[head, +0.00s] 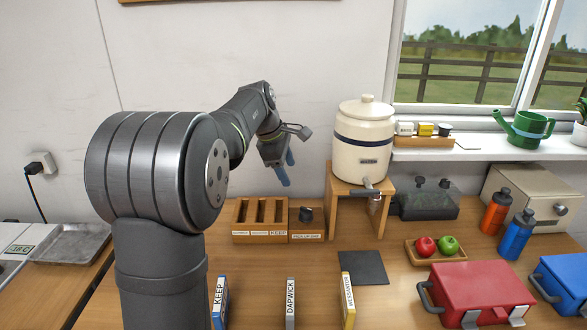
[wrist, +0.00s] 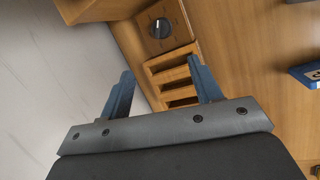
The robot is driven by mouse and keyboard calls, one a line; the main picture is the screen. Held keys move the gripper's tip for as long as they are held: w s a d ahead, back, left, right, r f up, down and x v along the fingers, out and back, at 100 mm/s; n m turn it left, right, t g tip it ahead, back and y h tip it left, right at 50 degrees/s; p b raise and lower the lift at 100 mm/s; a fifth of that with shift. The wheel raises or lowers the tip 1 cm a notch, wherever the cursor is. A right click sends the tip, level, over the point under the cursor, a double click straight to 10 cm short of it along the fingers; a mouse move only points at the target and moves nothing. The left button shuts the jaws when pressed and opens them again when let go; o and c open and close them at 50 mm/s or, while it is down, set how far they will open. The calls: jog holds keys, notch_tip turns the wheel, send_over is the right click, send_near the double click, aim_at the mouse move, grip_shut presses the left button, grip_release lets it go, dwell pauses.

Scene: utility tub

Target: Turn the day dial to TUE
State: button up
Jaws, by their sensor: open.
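The day dial (head: 305,214) is a dark round knob on a small wooden box (head: 307,236) with a white label, at the right end of the slotted wooden rack. In the wrist view the dial (wrist: 160,28) shows near the top, with a pale pointer line; the day marks around it are too small to read. My gripper (head: 283,176) is in the air above and a little left of the dial, fingers pointing down. In the wrist view my gripper (wrist: 160,68) is open and empty, its blue fingers apart from the dial.
The slotted rack (head: 261,218) adjoins the dial box on the left. A wooden stand (head: 343,218) with a cream crock (head: 363,138) rises close on the right. The wall is close behind. A dark mat (head: 362,268) and upright labelled books (head: 291,302) are in front.

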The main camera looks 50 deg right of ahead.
jog(key=s+d+f+m+t, duration=0.25)
jog(key=f+m, duration=0.55)
jog(key=m, duration=0.8)
jog(key=w+v, duration=0.1)
jog(key=v, duration=0.8)
jog(key=shift+s+r, duration=0.3)
jog(key=shift+r, duration=0.2)
jog(key=shift+g, duration=0.25)
